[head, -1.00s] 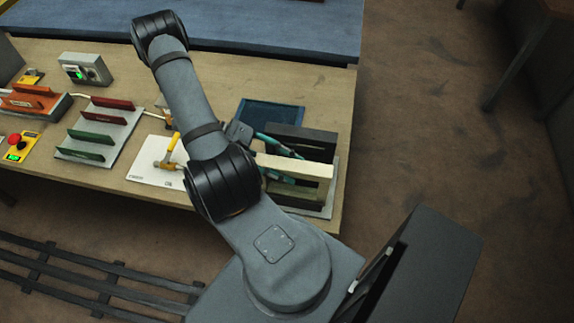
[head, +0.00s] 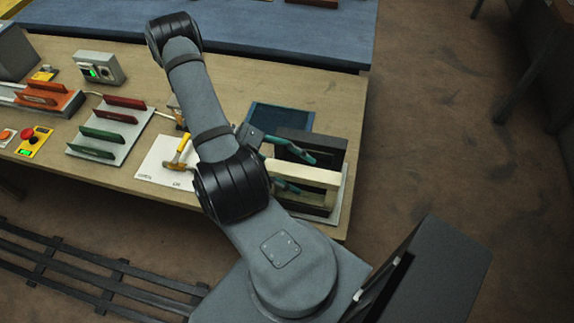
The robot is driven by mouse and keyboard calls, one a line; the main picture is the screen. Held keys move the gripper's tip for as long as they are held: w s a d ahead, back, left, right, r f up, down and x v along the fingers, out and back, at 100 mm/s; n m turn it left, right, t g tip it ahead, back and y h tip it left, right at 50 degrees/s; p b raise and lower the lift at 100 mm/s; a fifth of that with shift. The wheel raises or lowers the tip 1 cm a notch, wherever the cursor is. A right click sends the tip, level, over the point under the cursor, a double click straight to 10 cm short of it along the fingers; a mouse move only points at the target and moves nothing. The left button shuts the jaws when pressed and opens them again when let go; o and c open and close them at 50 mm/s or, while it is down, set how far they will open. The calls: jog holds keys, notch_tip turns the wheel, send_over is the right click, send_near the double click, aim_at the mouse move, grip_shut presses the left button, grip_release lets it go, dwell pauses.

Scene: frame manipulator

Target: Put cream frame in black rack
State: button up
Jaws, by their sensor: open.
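The cream frame (head: 312,176) stands upright at the right end of the table, with its long top bar running left to right. The black rack (head: 318,141) shows as dark upright parts behind and below the cream bar, on a grey base plate (head: 337,216). The cream frame appears to stand in the rack; how its lower edge sits is hidden. My gripper (head: 297,171) is open, its teal fingers spread apart around the top bar, one behind it and one in front or below. My arm hides the left end of the frame.
A dark blue tray (head: 280,117) lies just behind the rack. A white sheet (head: 158,164) with a yellow-handled hammer (head: 181,152) lies to the left. Further left stand a rack with red and green panels (head: 103,140) and an orange rack (head: 48,99).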

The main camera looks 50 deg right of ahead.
aim_at(298, 167)
jog(key=b+v, duration=0.2)
jog(key=v, duration=1)
jog(key=p+x, duration=0.2)
jog(key=x, duration=1)
jog(key=shift+s, duration=0.25)
jog(key=shift+w+d+r+b, duration=0.1)
jog(key=shift+w+r+b, duration=0.05)
jog(key=shift+r, duration=0.25)
jog(key=shift+w+r+b, duration=0.1)
jog(key=shift+r+b, duration=0.05)
jog(key=shift+r, duration=0.95)
